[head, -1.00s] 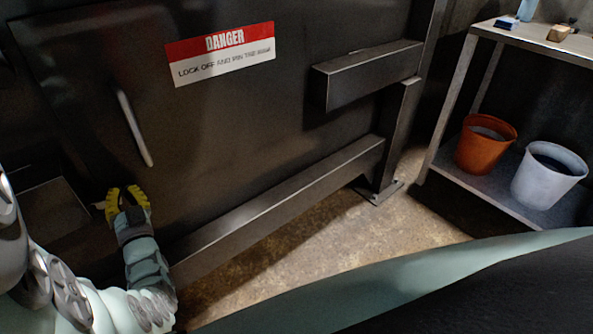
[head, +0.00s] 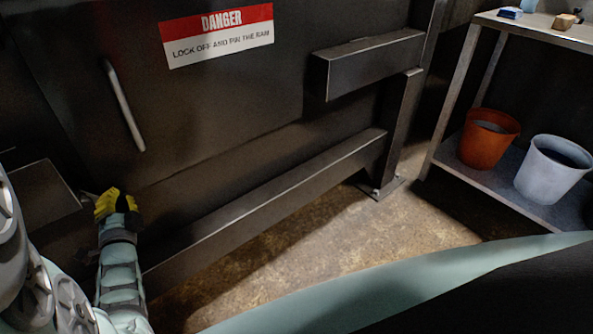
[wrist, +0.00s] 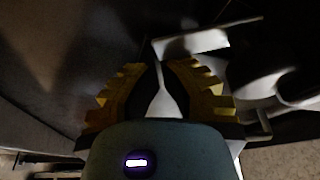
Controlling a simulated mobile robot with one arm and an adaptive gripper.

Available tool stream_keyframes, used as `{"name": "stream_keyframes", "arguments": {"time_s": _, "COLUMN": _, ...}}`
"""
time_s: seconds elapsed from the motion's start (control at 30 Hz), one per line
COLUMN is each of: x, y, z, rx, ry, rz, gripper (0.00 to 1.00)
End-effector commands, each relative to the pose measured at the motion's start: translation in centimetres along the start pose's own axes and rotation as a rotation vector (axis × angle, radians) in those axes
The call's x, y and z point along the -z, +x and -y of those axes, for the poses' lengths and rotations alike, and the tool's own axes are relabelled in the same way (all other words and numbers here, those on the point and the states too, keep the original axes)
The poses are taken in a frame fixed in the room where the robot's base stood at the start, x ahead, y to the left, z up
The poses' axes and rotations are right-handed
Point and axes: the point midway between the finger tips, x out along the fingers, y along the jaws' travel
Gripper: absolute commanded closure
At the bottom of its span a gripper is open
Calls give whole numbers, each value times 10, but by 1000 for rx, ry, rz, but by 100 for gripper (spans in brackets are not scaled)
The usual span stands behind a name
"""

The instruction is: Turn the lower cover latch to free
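My gripper (head: 117,204), with yellow ridged fingers, is at the lower left of the head view, low in front of the dark cover panel (head: 215,110). In the wrist view my gripper (wrist: 157,68) has its fingertips close together, with a pale strip in the narrow space between the fingers. I cannot tell whether the fingers grip anything. A pale flat metal piece (wrist: 195,42) lies just beyond the fingertips; it may be part of the lower latch, but its shape is unclear. A small light edge (head: 88,195) shows left of the fingers in the head view.
A pale bar handle (head: 124,105) is on the panel above my gripper, left of a red and white danger sign (head: 217,36). A dark lower beam (head: 270,200) runs right from near my gripper. A shelf (head: 480,175) with two buckets stands right. Open floor (head: 330,225) lies between.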

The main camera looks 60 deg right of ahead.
Motion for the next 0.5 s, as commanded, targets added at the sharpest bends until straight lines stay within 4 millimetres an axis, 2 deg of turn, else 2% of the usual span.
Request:
{"name": "stream_keyframes", "arguments": {"time_s": 0.13, "x": -8, "y": -4, "z": -8, "rx": -49, "ry": 130, "rz": -5, "gripper": 100}}
{"name": "stream_keyframes", "arguments": {"time_s": 0.5, "x": -24, "y": -9, "z": -9, "rx": -135, "ry": 383, "rz": -5, "gripper": 100}}
